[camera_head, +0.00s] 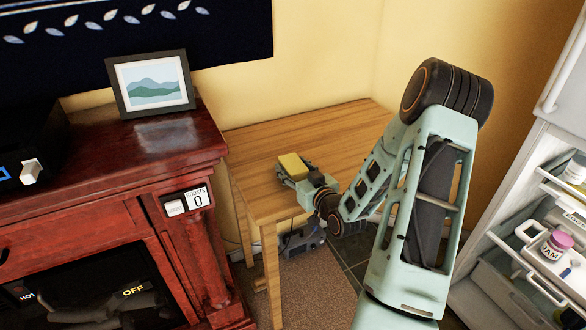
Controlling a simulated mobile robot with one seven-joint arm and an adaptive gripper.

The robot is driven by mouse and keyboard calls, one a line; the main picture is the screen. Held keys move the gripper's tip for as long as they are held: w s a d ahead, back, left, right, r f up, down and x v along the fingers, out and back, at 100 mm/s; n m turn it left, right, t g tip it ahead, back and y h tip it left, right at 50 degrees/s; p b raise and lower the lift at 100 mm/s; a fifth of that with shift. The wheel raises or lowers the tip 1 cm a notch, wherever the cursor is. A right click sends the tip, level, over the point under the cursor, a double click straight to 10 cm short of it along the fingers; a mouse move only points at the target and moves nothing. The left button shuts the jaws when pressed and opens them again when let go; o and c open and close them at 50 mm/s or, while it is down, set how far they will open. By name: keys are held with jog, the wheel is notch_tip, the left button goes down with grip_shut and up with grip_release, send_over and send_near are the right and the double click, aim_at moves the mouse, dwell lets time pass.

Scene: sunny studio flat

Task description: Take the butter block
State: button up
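The butter block (293,166) is a yellow rectangular block at the left part of the wooden table (340,125), at the end of my arm. My gripper (290,175) reaches in from the right, low over the table, with its end right at the block. A pale green part of the gripper shows along the block's near and left side. The fingers are small and partly hidden, so I cannot tell whether they grip the block or whether it rests on the table.
A dark red cabinet (150,165) stands left of the table, with a framed picture (152,84) on top. A grey box (302,240) sits below the table. The table's back is clear.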

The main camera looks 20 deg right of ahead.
aim_at(293, 163)
jog(key=c, duration=0.9)
jog(key=shift+r, duration=0.1)
jog(key=shift+r, duration=0.5)
notch_tip(293, 163, up, 2)
jog(key=shift+r+p, duration=0.2)
jog(key=shift+p, duration=0.1)
jog(key=s+r+p, duration=0.3)
jog(key=s+p, duration=0.1)
jog(key=s+r+p, duration=0.3)
jog(key=s+p, duration=0.1)
jog(key=s, duration=0.1)
jog(key=s+r+p, duration=0.3)
jog(key=s+p, duration=0.1)
jog(key=shift+s+d+r, duration=0.2)
jog(key=shift+s+r, duration=0.1)
jog(key=shift+s, duration=0.1)
